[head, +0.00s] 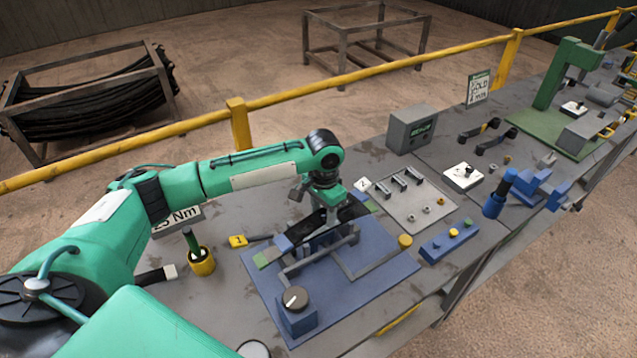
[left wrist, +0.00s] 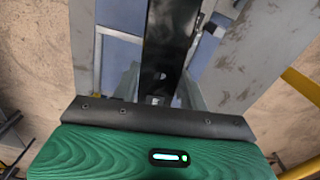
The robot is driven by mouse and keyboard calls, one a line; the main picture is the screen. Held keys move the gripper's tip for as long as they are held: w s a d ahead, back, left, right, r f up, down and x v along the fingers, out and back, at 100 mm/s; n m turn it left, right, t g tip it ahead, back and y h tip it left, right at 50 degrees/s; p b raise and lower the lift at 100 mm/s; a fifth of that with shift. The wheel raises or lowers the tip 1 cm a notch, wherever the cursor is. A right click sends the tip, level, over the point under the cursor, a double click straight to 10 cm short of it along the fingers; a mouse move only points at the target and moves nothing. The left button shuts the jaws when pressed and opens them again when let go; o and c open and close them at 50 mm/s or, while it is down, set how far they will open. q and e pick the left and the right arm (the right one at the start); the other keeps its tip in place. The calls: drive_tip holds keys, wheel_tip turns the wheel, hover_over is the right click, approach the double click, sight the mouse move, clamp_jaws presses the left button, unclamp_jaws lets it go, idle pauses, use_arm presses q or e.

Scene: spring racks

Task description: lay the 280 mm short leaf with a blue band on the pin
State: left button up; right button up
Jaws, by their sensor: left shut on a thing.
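My left gripper (head: 322,222) is over the blue base plate (head: 375,275) in the head view, pointing down. It is shut on a dark leaf (head: 350,210). In the left wrist view the leaf (left wrist: 168,40) runs up and away between the fingers, with a small hole near its held part. A blue patch (head: 283,243) shows at the leaf's left end in the head view, probably its band. The pin is hidden; I cannot tell whether the leaf touches anything beneath. My right gripper is out of view.
A yellow cup (head: 202,262) is to the left. A grey tray with small parts (head: 425,217) and a blue button box (head: 448,243) are to the right.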

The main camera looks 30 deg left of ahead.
use_arm(q)
drive_tip(key=shift+m, duration=0.6)
drive_tip(key=w+a, duration=0.1)
drive_tip(key=w+a+r+p, duration=0.1)
drive_tip(key=w, duration=0.1)
drive_tip(key=shift+a+r+p, duration=0.15)
drive_tip(key=shift+a+p, duration=0.15)
drive_tip(key=shift+a, duration=0.05)
drive_tip(key=shift+w+a, duration=0.2)
drive_tip(key=shift+a, duration=0.05)
drive_tip(key=shift+d, duration=0.1)
drive_tip(key=shift+r+p, duration=0.1)
drive_tip(key=shift+p, duration=0.45)
drive_tip(key=shift+f, duration=0.2)
wheel_tip(320, 180, down, 2)
drive_tip(key=shift+f+b, duration=0.2)
drive_tip(key=shift+b, duration=0.15)
drive_tip(key=shift+f+b, duration=0.3)
drive_tip(key=shift+f, duration=1.05)
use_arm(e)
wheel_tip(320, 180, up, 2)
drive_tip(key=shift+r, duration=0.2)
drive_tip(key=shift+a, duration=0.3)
